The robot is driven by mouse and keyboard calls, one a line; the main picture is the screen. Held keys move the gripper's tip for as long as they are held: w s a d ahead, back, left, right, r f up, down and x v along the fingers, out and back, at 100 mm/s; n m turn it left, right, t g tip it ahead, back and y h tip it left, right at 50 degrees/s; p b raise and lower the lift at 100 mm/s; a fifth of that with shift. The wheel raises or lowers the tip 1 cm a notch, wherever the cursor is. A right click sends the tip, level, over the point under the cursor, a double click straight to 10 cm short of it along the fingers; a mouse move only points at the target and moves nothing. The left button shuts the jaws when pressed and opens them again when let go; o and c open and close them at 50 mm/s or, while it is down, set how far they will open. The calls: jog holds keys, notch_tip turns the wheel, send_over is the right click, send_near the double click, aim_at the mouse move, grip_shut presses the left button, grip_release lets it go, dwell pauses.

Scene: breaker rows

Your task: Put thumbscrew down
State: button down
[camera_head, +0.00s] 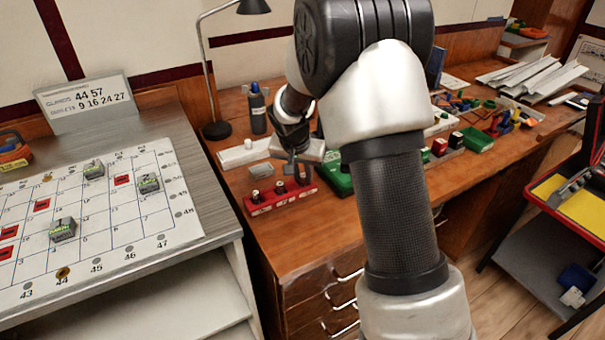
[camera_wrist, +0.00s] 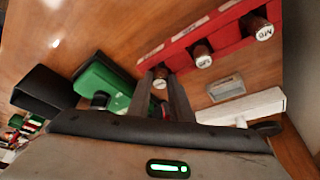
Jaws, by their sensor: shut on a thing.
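A red rack (camera_head: 282,203) with white labels lies near the front left edge of the wooden desk. It also shows at the top of the wrist view (camera_wrist: 232,34). Two dark brown thumbscrews with pale marked tops stand in it: one at the left end (camera_head: 255,195) and one in the middle (camera_head: 280,187). My gripper (camera_head: 297,170) is low over the rack's right end. In the wrist view its fingers close around a third thumbscrew (camera_wrist: 160,78). That one appears upright at the rack; I cannot tell whether it is fully seated. The fingers hide its lower part.
A green box (camera_head: 339,182) stands right of the rack. A small grey block (camera_head: 262,170) and a white block (camera_head: 245,153) lie behind it. A lamp (camera_head: 217,130) and dark bottle (camera_head: 257,110) stand farther back. A sloped numbered board (camera_head: 130,215) is at left.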

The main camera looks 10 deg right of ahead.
jog(key=c, duration=1.6)
grip_release()
jog(key=shift+r+p, duration=0.3)
jog(key=shift+p, duration=0.1)
jog(key=p+v, duration=0.2)
jog(key=v, duration=0.9)
jog(key=s+d+r+n, duration=0.2)
jog(key=s+r, duration=0.9)
jog(key=s, duration=0.2)
jog(key=shift+s+d+r+n+t+y, duration=0.1)
jog(key=shift+s+r+n+t+y, duration=0.35)
jog(key=shift+s, duration=2.3)
jog(key=shift+s+a+f+n+t+y, duration=0.15)
jog(key=shift+s+n, duration=0.55)
jog(key=shift+s, duration=2.05)
jog(key=shift+s+d+r+n+t+y, duration=0.2)
jog(key=shift+s+n+y, duration=0.3)
jog(key=shift+s, duration=2.3)
jog(key=shift+r, duration=0.1)
